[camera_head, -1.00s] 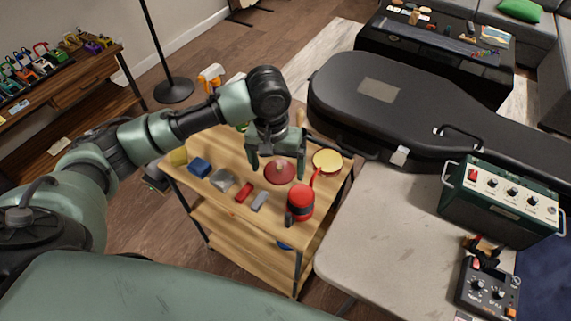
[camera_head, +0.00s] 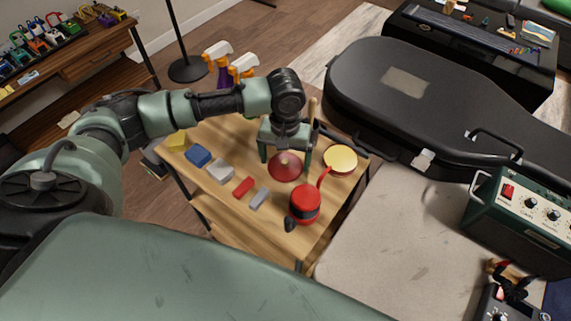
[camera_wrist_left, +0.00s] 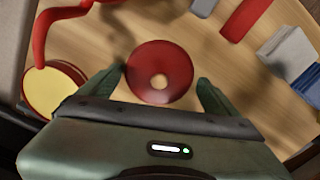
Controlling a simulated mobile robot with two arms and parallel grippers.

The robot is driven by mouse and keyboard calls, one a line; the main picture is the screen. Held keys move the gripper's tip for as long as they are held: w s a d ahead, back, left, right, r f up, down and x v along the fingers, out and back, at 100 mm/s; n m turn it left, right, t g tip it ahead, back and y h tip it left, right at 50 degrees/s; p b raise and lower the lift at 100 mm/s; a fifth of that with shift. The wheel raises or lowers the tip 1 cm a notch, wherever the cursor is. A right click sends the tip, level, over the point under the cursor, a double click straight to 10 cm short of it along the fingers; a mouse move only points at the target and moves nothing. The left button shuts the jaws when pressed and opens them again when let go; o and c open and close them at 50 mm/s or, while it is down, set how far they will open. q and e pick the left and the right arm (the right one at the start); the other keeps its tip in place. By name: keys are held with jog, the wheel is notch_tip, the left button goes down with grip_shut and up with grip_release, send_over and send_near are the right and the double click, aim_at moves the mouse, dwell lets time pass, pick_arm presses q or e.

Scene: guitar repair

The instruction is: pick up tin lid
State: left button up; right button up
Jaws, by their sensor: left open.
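The tin lid (camera_head: 287,168) looks like a round, dark red, shallow cone with a small pale knob at its middle. It lies on the wooden cart top (camera_head: 231,146). My left gripper (camera_head: 286,157) is open above it, pointing down, with one finger on each side. In the left wrist view the lid (camera_wrist_left: 142,82) shows whole between and just ahead of the open fingers of the left gripper (camera_wrist_left: 160,82). Nothing is held. I cannot tell the exact height of the fingertips above the wood. My right gripper is not in view.
A yellow disc with a red rim (camera_head: 341,158) and a red can with a spout (camera_head: 305,204) are close on the right. Blue (camera_head: 198,155), white (camera_head: 219,172), red (camera_head: 243,186) and grey (camera_head: 259,198) blocks lie left. A black guitar case (camera_head: 430,95) stands beyond.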

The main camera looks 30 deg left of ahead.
pick_arm(q)
jog(key=shift+f, duration=0.2)
jog(key=shift+s, duration=0.1)
jog(key=c, duration=2)
grip_shut()
jog(key=shift+s, duration=0.1)
